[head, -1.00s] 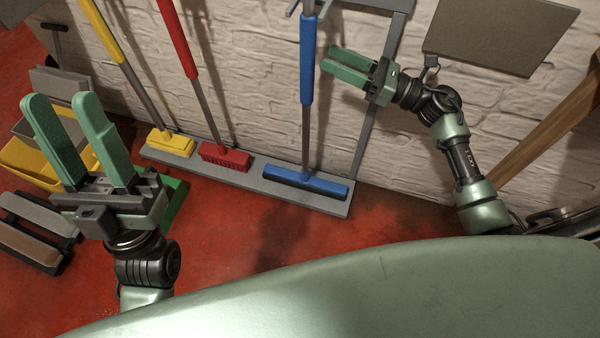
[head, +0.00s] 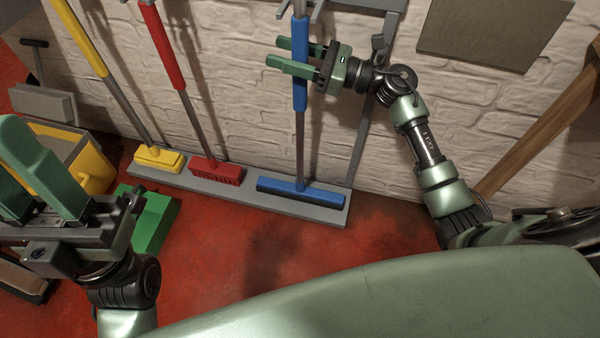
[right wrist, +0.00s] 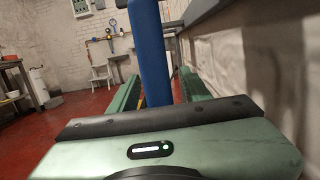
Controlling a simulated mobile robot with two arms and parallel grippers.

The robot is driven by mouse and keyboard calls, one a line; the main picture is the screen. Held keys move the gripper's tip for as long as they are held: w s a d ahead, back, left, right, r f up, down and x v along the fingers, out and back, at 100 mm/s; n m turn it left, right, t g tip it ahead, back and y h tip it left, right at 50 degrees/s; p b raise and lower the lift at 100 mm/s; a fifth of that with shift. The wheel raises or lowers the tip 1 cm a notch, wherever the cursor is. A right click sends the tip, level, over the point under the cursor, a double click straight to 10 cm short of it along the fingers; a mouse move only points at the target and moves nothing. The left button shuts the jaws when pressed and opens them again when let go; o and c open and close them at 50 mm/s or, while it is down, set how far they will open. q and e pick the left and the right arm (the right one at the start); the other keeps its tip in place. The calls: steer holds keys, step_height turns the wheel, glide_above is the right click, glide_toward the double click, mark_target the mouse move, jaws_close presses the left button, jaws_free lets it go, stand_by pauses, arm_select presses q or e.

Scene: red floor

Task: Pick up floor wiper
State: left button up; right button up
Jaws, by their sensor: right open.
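The floor wiper with the blue handle (head: 300,88) stands upright against the wall, its wide blue head (head: 300,190) on a grey base strip. My right gripper (head: 275,52) is open, with its fingers on either side of the blue handle. In the right wrist view the handle (right wrist: 150,50) rises between the two green fingers (right wrist: 160,90); contact cannot be told. My left gripper (head: 22,140) is open and empty at the left edge, away from the wiper.
A red-handled brush (head: 165,45) and a yellow-handled brush (head: 82,40) stand left of the wiper on the grey base strip (head: 245,195). A yellow bucket (head: 95,170) and a green object (head: 150,222) are at the left. The red floor in front is clear.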

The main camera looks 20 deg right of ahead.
jaws_close()
stand_by(1.2)
steer(key=shift+r, duration=0.1)
